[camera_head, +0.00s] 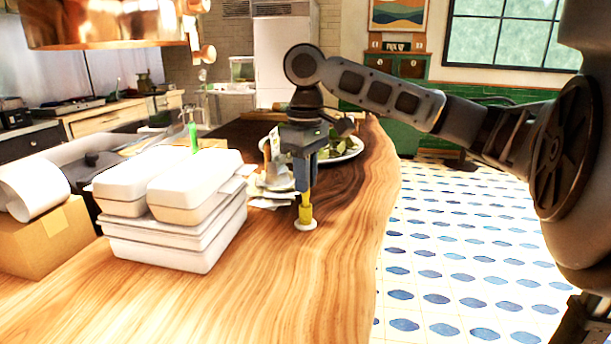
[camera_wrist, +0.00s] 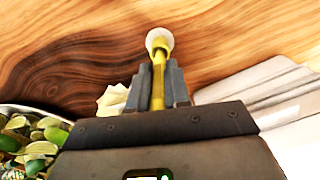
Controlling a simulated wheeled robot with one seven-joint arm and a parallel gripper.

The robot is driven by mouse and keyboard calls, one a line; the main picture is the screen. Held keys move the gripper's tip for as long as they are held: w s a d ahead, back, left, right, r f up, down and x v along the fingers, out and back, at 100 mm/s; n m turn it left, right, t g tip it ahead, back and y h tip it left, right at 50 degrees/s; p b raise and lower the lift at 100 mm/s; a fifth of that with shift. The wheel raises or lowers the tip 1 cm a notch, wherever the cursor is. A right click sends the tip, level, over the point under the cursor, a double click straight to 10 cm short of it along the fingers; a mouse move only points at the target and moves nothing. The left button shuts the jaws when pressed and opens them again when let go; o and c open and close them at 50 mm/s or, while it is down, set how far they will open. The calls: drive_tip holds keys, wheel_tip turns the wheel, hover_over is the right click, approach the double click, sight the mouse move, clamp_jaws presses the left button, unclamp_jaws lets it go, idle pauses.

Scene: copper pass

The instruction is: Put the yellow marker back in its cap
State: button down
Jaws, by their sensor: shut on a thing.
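My gripper (camera_head: 304,186) points down over the wooden counter and is shut on the slim yellow marker (camera_wrist: 158,88). Below the fingers stands a wider yellow cap (camera_head: 305,213) on a round white base (camera_head: 306,226), upright on the counter. In the wrist view the cap (camera_wrist: 157,40) lies straight beyond the fingertips, in line with the marker. The marker's lower end meets the cap's mouth; I cannot tell whether it touches or how deep it sits. My fingers hide the marker's upper part.
White takeout boxes (camera_head: 177,235) are stacked left of the cap, with a green upright thing (camera_head: 193,137) behind them. A plate of green food (camera_head: 347,149) and papers (camera_head: 268,203) lie behind my gripper. The wooden counter (camera_head: 300,290) is clear in front and to the right.

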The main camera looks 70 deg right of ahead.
drive_tip(key=shift+f, duration=1.05)
idle(0.8)
drive_tip(key=c, duration=1)
unclamp_jaws()
drive_tip(key=shift+o, duration=0.3)
drive_tip(key=o, duration=0.4)
drive_tip(key=shift+o, duration=0.2)
drive_tip(key=shift+r+p, duration=2.65)
drive_tip(key=shift+r, duration=0.35)
